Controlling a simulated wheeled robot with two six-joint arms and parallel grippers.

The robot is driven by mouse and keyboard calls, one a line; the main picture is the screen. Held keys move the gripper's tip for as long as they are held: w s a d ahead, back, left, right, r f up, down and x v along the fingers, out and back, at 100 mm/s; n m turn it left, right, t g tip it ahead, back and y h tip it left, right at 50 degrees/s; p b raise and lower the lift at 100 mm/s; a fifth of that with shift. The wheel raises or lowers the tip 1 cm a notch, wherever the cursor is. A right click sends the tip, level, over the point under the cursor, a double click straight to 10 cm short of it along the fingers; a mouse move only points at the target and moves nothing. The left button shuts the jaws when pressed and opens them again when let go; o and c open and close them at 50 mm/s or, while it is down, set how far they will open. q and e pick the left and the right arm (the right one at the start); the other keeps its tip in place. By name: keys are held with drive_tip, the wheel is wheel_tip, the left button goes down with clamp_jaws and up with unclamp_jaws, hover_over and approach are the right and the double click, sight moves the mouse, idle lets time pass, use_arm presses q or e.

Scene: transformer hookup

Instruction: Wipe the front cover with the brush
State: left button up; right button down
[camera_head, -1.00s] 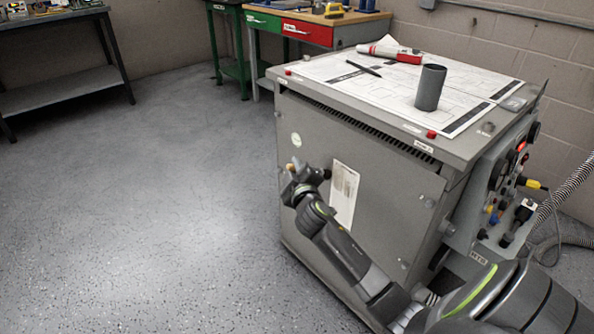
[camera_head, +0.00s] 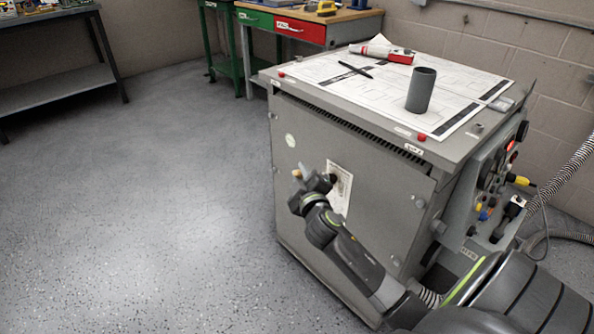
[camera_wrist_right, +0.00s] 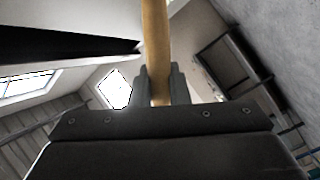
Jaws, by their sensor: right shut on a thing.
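The front cover (camera_head: 385,185) is the large grey upright panel on the near face of the transformer cabinet, with a white paper label (camera_head: 341,188) on it. My right gripper (camera_head: 303,177) is in front of the cover's left half, partly overlapping the label. In the right wrist view, my right gripper (camera_wrist_right: 160,82) is shut on the brush's wooden handle (camera_wrist_right: 155,40). Only a small tan tip of the brush (camera_head: 297,171) shows in the head view. The brush's head is hidden, so I cannot tell whether it touches the cover. My left gripper is not in view.
The cabinet top holds a printed diagram sheet (camera_head: 310,66), a dark pen (camera_head: 355,69), a grey cylinder (camera_head: 421,90) and a red-and-white tube (camera_head: 385,50). Knobs and cables (camera_head: 510,205) are on the right side. Workbenches stand behind. The floor (camera_head: 150,200) at left is clear.

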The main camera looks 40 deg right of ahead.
drive_tip(key=w, duration=0.1)
drive_tip(key=w+r, duration=0.1)
drive_tip(key=w, duration=0.2)
drive_tip(key=shift+w+a+r+p, duration=0.2)
drive_tip(key=shift+w+r+p, duration=0.1)
drive_tip(key=shift+w+p, duration=0.1)
idle(1.4)
drive_tip(key=shift+s+a, duration=0.1)
drive_tip(key=shift+s+a, duration=0.2)
drive_tip(key=shift+a, duration=2.75)
